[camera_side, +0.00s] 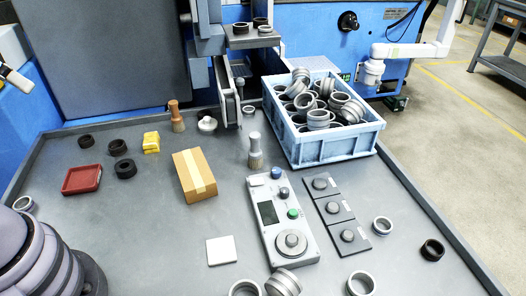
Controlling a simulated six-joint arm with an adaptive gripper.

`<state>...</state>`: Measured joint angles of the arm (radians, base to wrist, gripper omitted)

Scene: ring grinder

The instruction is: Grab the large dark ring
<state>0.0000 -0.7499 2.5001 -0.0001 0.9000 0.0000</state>
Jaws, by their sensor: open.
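Three dark rings lie on the left part of the grey table: one at the far left (86,141), one beside it to the right (117,147), and one nearer the camera (125,169). Another dark ring (432,250) lies alone near the table's right edge. They look close in size, so I cannot tell for sure which is the large one. None has anything touching it from above. My gripper cannot be made out in this view; only a thick grey-purple part of my arm shows at the bottom left.
A blue crate (335,152) full of metal rings stands at the back right. A cardboard box (195,175), red tray (82,180), yellow block (151,142), brushes (255,151) and control panel (268,212) occupy the table. Pale rings (382,226) lie at the right and front.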

